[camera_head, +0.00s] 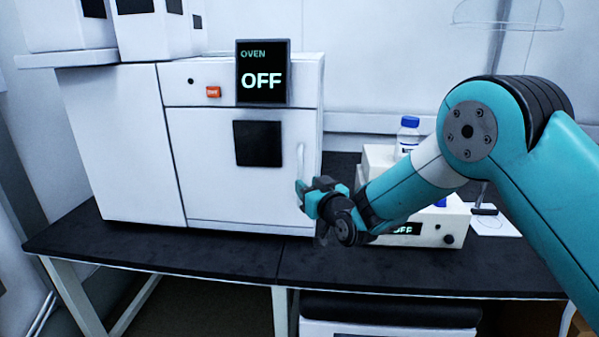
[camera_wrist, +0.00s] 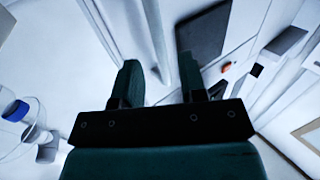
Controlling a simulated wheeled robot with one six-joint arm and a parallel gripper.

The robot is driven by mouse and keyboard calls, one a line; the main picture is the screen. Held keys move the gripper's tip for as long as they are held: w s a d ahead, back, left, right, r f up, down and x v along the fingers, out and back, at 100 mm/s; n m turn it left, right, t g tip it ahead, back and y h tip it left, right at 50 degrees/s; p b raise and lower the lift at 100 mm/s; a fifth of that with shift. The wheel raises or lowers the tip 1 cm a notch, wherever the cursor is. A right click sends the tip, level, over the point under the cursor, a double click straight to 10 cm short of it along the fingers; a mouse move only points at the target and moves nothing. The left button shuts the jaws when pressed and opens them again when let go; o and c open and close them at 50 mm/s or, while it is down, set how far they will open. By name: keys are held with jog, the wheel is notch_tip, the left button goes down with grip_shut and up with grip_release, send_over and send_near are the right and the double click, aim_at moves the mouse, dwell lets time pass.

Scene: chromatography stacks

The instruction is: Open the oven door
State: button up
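The white oven (camera_head: 145,140) stands on the dark bench, and its display (camera_head: 263,73) reads OFF. Its door (camera_head: 205,160) is closed, with a dark square window (camera_head: 257,144) and a white upright handle (camera_head: 300,160) near the right edge. My gripper (camera_head: 303,192) is at the lower end of the handle. In the wrist view my gripper (camera_wrist: 160,82) has its two fingers apart, with the window (camera_wrist: 203,40) beyond. A pale bar that looks like the handle (camera_wrist: 155,35) runs up from between the fingers. I cannot tell whether they touch it.
A white device (camera_head: 450,222) with a small display stands right of the oven, behind my arm. A blue-capped bottle (camera_head: 408,135) stands above it. The bench (camera_head: 170,245) is clear in front of the oven. White boxes (camera_head: 155,35) sit at the upper left.

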jog(key=shift+p+x, duration=0.35)
jog(key=shift+x, duration=2.2)
grip_shut()
